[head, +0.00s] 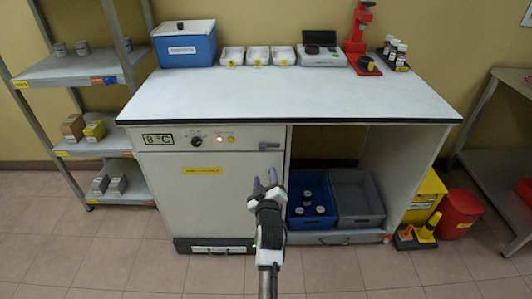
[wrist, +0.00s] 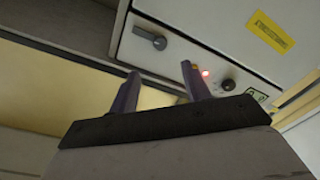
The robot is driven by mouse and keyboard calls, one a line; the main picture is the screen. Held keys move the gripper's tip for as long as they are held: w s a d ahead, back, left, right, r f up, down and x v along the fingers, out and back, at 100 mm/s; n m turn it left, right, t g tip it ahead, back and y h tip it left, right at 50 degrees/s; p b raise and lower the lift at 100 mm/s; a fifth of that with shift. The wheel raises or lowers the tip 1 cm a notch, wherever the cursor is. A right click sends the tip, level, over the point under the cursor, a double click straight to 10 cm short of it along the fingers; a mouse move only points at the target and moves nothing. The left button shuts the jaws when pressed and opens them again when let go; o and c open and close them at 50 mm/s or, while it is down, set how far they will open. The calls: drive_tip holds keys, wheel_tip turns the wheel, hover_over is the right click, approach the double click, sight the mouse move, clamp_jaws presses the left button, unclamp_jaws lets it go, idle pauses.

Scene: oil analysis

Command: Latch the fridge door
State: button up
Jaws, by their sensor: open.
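The fridge is the white cabinet under the left half of the bench. Its white door (head: 215,200), with a yellow label, looks flush or nearly flush with the front. The grey latch handle (head: 269,146) sits at the upper right of the front and lies about level. The latch handle also shows in the wrist view (wrist: 152,39), beyond the fingers. My gripper (head: 265,179) is open and empty, in front of the door's right side and below the latch in the picture. Its two fingers (wrist: 159,70) are apart and do not appear to touch the latch.
An 8 °C display (head: 158,139), a dial (head: 196,141) and indicator lights are left of the latch. The open bay on the right holds a blue crate (head: 297,188) and a grey crate (head: 358,205). A yellow bin (head: 425,196) stands further right. The floor in front is clear.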

sight(263, 150)
drive_tip(key=w+p, duration=0.1)
drive_tip(key=w, duration=0.7)
drive_tip(key=w+p, duration=0.1)
drive_tip(key=w, duration=0.3)
drive_tip(key=shift+w+a+r+p, duration=0.15)
drive_tip(key=shift+w+a+p, duration=0.15)
drive_tip(key=shift+w+a, duration=0.1)
drive_tip(key=shift+c, duration=0.2)
drive_tip(key=c, duration=1)
drive_tip(key=shift+o, duration=0.2)
